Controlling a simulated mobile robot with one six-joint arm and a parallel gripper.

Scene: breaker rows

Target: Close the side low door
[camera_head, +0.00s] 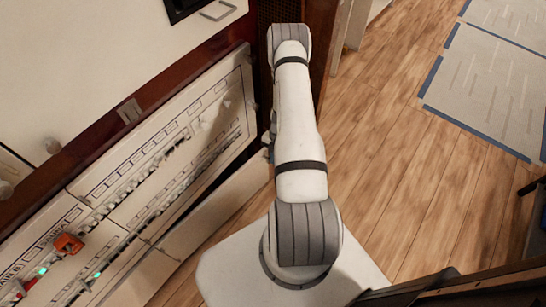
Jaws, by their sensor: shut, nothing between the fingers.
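I cannot tell for sure which panel is the side low door. A low white panel (215,212) runs along the floor under the breaker rows, partly hidden by my arm at its right end. I cannot tell whether it stands ajar. My white and grey arm reaches up the middle of the view, beside the right end of the breaker panel. My gripper is not visible; the arm hides what lies below and behind it. Small grey parts show at the arm's left edge, too unclear to name.
The breaker panel (150,155) fills the left, with rows of switches and an orange piece (68,244) at lower left. White cabinet fronts (90,50) sit above it. Dark wood (318,45) stands behind the arm. The wooden floor (385,165) is clear to the right, near a blue-edged mat (490,85).

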